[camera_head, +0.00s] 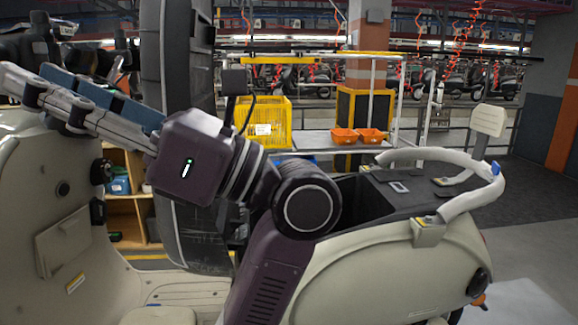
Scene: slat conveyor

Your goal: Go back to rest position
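My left arm rises from the bottom middle, and my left gripper (35,80) reaches toward the upper left with its long grey and blue fingers. The fingers overlap in this view, so I cannot tell how far apart they are. No held object shows between them. The gripper is in front of a cream scooter (370,270), near its dark handlebar area (35,40) in the picture. I cannot tell whether it touches anything there. My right gripper is not in view.
A tall black piece (178,60), apparently the raised seat, stands behind my gripper. A white grab rail (440,155) curves around the scooter's rear. Behind are a yellow crate (270,117) and orange bins (345,136) on a table. Floor at far right is clear.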

